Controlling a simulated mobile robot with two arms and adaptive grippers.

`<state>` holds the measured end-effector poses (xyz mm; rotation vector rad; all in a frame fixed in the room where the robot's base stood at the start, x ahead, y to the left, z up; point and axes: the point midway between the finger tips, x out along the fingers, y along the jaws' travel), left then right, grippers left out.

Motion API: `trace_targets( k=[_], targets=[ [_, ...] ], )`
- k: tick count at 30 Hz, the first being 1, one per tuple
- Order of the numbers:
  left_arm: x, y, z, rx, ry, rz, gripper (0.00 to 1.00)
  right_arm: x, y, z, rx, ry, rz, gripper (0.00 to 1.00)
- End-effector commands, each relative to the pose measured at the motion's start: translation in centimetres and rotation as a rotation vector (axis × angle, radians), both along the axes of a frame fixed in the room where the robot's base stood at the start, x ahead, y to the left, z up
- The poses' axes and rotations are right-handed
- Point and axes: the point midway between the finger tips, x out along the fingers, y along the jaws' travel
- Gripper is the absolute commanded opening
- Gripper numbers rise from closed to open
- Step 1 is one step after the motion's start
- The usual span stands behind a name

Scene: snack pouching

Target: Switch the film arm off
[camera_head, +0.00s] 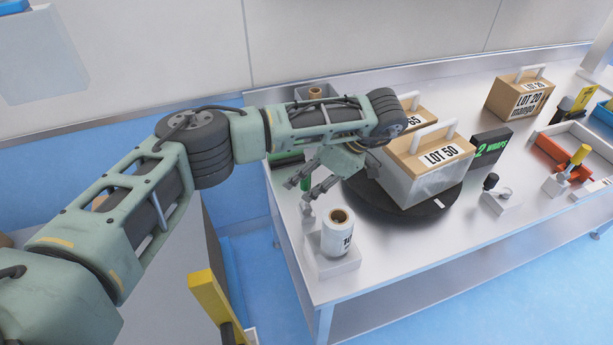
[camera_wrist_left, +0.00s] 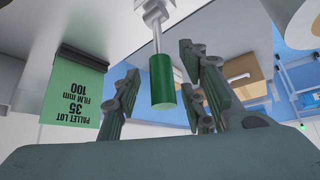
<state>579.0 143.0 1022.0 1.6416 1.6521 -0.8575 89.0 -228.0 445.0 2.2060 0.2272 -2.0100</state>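My left gripper (camera_head: 300,190) hangs over the left end of the steel table, beside the turntable. In the left wrist view my left gripper (camera_wrist_left: 158,72) is open. A green cylindrical handle (camera_wrist_left: 162,82) on a pale rod shows between its fingers, with gaps on both sides and no clear contact. I cannot tell which part is the film arm itself. My right gripper is not in view.
A box marked LOT 50 (camera_head: 428,182) stands on the black turntable (camera_head: 385,212). A film roll (camera_head: 337,233) stands close to my left gripper. A "2 WRAPS" sign (camera_head: 490,147), a black-knobbed lever (camera_head: 491,183) and a yellow-handled lever (camera_head: 578,157) are to the right.

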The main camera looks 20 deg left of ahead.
Motion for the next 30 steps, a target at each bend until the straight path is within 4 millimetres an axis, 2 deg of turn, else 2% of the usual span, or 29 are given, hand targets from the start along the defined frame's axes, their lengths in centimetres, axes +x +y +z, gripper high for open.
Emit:
trace_targets(
  k=[4, 8, 21, 30],
  targets=[
    [0.0, -0.1, 0.1, 0.0, 0.001, 0.001, 0.38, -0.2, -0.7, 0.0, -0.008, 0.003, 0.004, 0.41],
    [0.1, -0.7, 1.1, 0.001, -0.001, -0.002, 0.38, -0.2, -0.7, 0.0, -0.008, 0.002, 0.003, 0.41],
    [0.1, -5.8, 8.2, 0.001, -0.004, -0.001, 0.38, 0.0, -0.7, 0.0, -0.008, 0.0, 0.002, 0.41],
    [0.1, -6.9, 9.8, 0.0, 0.0, 0.0, 0.38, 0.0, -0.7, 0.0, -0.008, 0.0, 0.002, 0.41]
  ],
)
